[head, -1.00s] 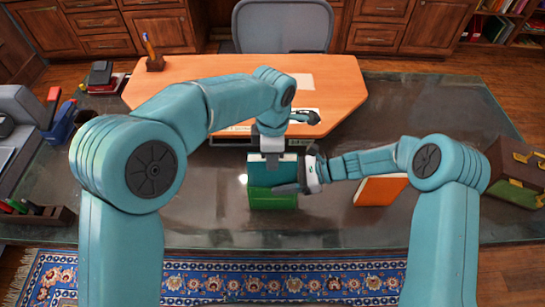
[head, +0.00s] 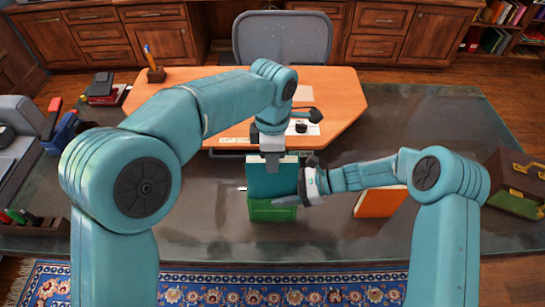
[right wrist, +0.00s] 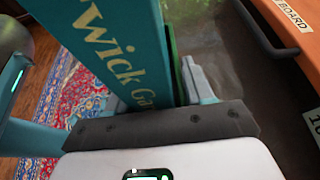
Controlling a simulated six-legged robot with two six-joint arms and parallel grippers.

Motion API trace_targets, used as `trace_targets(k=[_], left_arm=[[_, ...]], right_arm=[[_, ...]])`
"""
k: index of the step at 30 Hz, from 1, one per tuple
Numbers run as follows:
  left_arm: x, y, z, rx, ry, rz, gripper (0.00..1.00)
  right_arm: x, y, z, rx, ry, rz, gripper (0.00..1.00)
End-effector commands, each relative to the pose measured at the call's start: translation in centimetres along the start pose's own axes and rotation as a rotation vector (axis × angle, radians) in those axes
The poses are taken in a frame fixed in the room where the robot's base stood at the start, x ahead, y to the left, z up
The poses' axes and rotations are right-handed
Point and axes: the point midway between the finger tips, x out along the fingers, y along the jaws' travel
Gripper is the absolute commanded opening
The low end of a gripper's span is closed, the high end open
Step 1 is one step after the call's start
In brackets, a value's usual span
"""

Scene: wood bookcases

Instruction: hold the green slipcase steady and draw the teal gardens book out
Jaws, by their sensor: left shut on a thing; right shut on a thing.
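The teal gardens book (head: 272,181) stands upright, partly out of the green slipcase (head: 272,211), with a tall stretch of its cover showing above the rim. My left gripper (head: 271,162) is shut on the book's top edge from above. My right gripper (head: 297,197) comes in from the right and is shut on the slipcase's side. In the right wrist view the teal book (right wrist: 120,48) shows large yellow lettering reading "Wick Ga", and a thin strip of the green slipcase (right wrist: 172,62) shows beside it. The right fingertips are mostly hidden there.
An orange book (head: 380,202) lies right of the slipcase, below my right forearm. A wooden desk board (head: 335,95) lies behind, with papers and a dark object. A briefcase (head: 517,183) is at far right. The dark tabletop in front of the slipcase is clear.

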Motion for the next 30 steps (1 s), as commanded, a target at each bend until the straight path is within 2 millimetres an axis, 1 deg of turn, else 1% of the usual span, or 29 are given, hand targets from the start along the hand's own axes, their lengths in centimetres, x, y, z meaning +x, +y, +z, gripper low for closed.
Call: trace_targets(k=[3, 18, 27, 28, 29, 30], left_arm=[[-0.8, 0.1, 0.0, 0.0, -0.003, 0.005, 0.0], [-3.4, 0.0, 0.1, 0.0, -0.001, 0.003, 0.0], [-3.6, 0.0, 0.0, 0.0, -0.001, 0.002, 0.0], [-3.7, 0.0, 0.0, 0.0, -0.002, 0.004, 0.0], [-3.7, 0.0, 0.0, 0.0, -0.002, 0.004, 0.0], [-3.7, 0.0, 0.0, 0.0, -0.002, 0.004, 0.0]], right_arm=[[0.0, 0.0, 0.0, -0.001, 0.0, -0.001, 0.17], [0.0, 0.0, 0.1, -0.001, 0.0, -0.001, 0.17], [0.0, 0.0, 0.1, -0.001, 0.0, -0.001, 0.17], [0.0, 0.0, 0.1, -0.001, 0.0, -0.001, 0.55], [0.0, 0.0, 0.1, -0.001, 0.0, -0.001, 0.65], [0.0, 0.0, 0.1, -0.001, 0.0, -0.001, 0.78]])
